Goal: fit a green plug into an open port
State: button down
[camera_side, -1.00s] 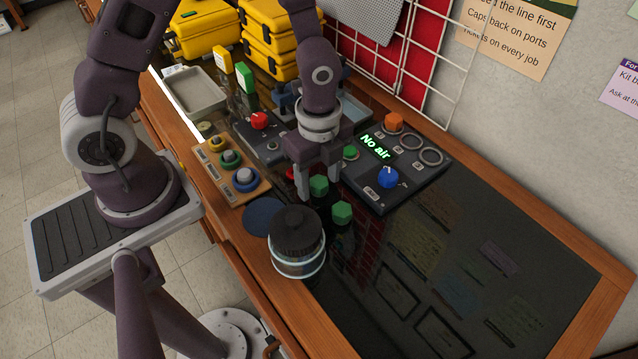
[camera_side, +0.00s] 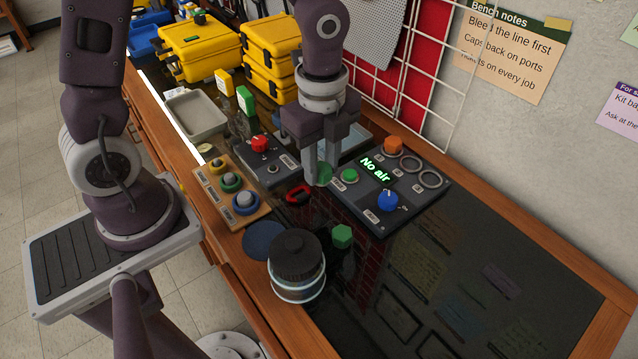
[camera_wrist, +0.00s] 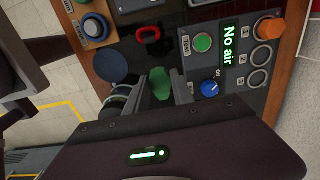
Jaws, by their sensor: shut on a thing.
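My gripper (camera_side: 318,178) is shut on a green plug (camera_side: 324,174), held above the dark bench top just left of the "No air" panel (camera_side: 420,200). In the wrist view the held plug (camera_wrist: 160,84) shows between the two fingers. A second green hexagonal plug (camera_side: 342,236) lies on the bench in front. On the panel, two open ring ports (camera_side: 410,164) (camera_side: 430,179) sit in a row with an orange plug (camera_side: 393,145), which covers the row's far end. In the wrist view the open ports (camera_wrist: 263,56) (camera_wrist: 258,78) are at the right. The plug's lower end is partly hidden by the fingers.
The panel also carries a round green button (camera_side: 349,176) and a blue knob (camera_side: 388,201). A red ring-shaped piece (camera_side: 298,194), a dark-lidded jar (camera_side: 296,265) and a board with ringed knobs (camera_side: 232,187) are nearby. A wire rack (camera_side: 430,75) stands behind. The bench's right front is clear.

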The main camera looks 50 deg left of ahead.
jog(key=w+d, duration=0.1)
jog(key=w, duration=0.6)
jog(key=w+f, duration=0.1)
jog(key=w, duration=0.6)
jog(key=w+d, duration=0.1)
jog(key=w, duration=0.6)
jog(key=shift+w+d+f, duration=0.15)
jog(key=shift+w+d, duration=0.15)
jog(key=shift+d, duration=0.05)
jog(key=shift+w+f, duration=0.15)
jog(key=shift+f, duration=2.25)
jog(key=shift+f, duration=0.5)
jog(key=c, duration=0.6)
grip_release()
jog(key=shift+r, duration=4)
